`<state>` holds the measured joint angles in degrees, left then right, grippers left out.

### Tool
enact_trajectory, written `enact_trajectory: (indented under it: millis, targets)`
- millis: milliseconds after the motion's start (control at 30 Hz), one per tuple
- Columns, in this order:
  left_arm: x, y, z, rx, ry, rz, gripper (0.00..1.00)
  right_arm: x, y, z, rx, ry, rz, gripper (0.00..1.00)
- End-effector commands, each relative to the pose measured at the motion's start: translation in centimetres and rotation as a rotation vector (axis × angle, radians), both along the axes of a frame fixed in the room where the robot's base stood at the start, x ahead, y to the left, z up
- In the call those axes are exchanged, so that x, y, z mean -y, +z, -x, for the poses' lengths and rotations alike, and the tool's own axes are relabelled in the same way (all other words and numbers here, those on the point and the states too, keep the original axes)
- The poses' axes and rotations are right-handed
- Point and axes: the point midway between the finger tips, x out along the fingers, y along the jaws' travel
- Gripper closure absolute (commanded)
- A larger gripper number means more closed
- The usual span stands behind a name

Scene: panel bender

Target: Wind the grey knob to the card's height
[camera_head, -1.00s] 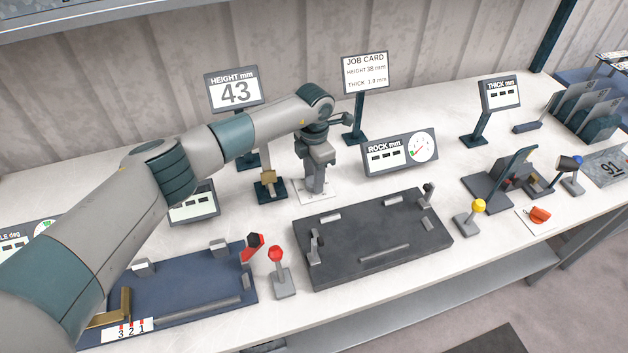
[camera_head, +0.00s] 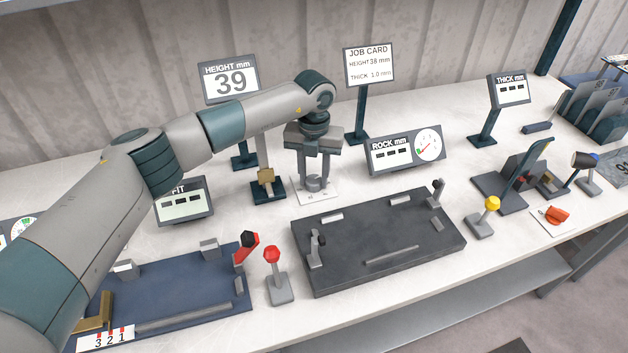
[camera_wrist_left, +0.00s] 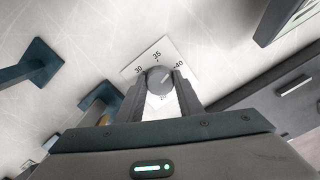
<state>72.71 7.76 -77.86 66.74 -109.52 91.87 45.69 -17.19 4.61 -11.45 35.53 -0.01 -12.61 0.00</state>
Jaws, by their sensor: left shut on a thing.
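The grey knob (camera_wrist_left: 160,80) stands on a white dial plate (camera_wrist_left: 139,67) with numbers around it, among them 30, 35 and 40. My left gripper (camera_wrist_left: 166,88) points down with its fingers on either side of the knob, shut on it. In the head view the gripper (camera_head: 314,172) stands over the plate. The height display (camera_head: 230,80) reads 39. The job card (camera_head: 369,65) gives height 38 mm and thick 1.0 mm. My right gripper is not in view.
A brass-coloured block on a dark stand (camera_head: 267,178) is just left of the knob. The rock display (camera_head: 405,150) is to the right. A dark plate (camera_head: 375,240) lies in front, and a red-topped lever (camera_head: 274,270) stands left of it.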

Motion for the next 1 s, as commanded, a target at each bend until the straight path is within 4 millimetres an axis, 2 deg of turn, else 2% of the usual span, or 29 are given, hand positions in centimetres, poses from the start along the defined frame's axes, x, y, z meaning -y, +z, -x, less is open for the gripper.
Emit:
enact_trajectory:
  millis: [300,733,767,800,833,1000]
  targets:
    - [-0.04,0.03,-0.06,0.001,0.116,0.000,0.89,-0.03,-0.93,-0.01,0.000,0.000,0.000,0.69]
    - [-0.04,0.11,-0.06,0.001,0.128,0.000,0.89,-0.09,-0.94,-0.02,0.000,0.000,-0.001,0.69]
    - [-0.04,0.11,-0.06,0.001,0.127,0.000,0.62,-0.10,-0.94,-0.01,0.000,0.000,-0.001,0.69]
    - [-0.04,0.11,-0.06,0.002,0.127,0.000,0.53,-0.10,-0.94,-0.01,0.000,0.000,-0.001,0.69]
    - [-0.04,0.11,-0.06,0.001,0.127,0.000,0.48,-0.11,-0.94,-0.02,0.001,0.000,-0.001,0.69]
    - [-0.03,0.06,-0.04,0.001,0.127,0.000,0.48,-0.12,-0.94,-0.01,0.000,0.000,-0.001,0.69]
